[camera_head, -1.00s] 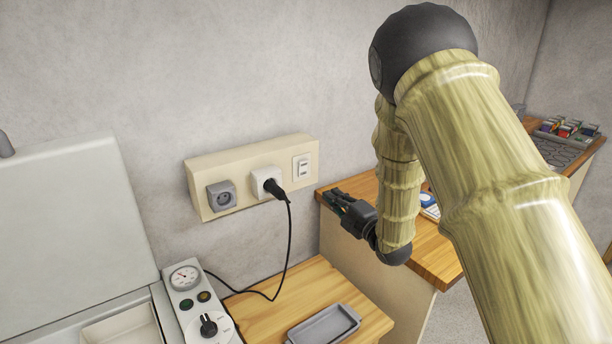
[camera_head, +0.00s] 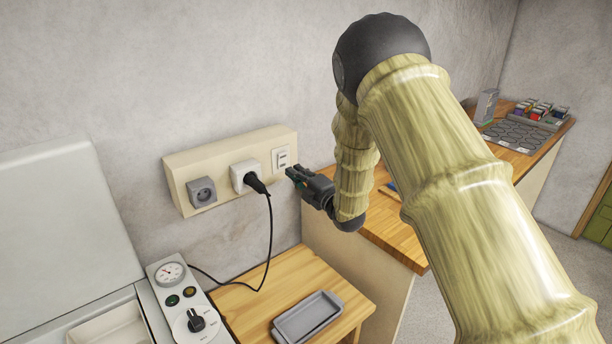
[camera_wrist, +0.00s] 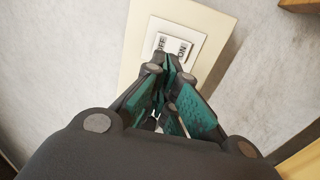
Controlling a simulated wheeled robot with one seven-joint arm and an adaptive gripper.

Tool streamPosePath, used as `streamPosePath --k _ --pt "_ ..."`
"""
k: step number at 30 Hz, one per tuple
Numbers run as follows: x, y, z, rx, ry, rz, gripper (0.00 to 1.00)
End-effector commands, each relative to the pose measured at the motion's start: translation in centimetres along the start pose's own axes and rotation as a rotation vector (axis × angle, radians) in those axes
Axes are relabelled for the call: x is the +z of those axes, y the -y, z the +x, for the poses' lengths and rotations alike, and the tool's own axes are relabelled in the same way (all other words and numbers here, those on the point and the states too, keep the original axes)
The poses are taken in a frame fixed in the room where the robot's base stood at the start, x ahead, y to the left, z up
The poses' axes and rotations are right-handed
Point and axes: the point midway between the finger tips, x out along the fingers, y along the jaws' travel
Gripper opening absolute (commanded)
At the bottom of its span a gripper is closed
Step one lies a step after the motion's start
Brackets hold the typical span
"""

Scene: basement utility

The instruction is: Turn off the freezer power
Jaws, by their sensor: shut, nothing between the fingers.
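A white wall switch (camera_head: 283,159) sits at the right end of a beige outlet panel (camera_head: 227,146). In the wrist view, the switch plate (camera_wrist: 172,46) carries the words OFF and ON. My gripper (camera_head: 292,174) is shut and empty, its fingertips just in front of and slightly below right of the switch. In the wrist view, my gripper (camera_wrist: 166,72) points at the switch and hides its lower part. I cannot tell whether it touches. A black plug (camera_head: 256,183) is in the white socket left of the switch. The freezer (camera_head: 60,230) is at the left, its lid raised.
A control panel (camera_head: 186,300) with a gauge and a dial is on the freezer's edge. A black cord (camera_head: 269,240) hangs from the plug. A grey tray (camera_head: 308,316) lies on the low wooden table (camera_head: 262,296). A wooden counter (camera_head: 395,240) stands at the right.

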Motion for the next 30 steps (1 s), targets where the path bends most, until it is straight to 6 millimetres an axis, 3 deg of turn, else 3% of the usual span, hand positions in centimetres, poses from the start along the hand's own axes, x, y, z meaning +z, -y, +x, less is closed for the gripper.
streamPosePath --k 6,12,26,30 --pt "0.0 -0.4 3.5 0.001 -0.001 0.0 0.0" --pt "0.0 -0.2 5.4 0.0 -0.001 0.0 0.0" --pt "0.0 0.0 6.0 -0.001 0.0 -0.001 0.0" --pt "1.0 -0.1 5.5 -0.016 0.011 -0.003 0.0"
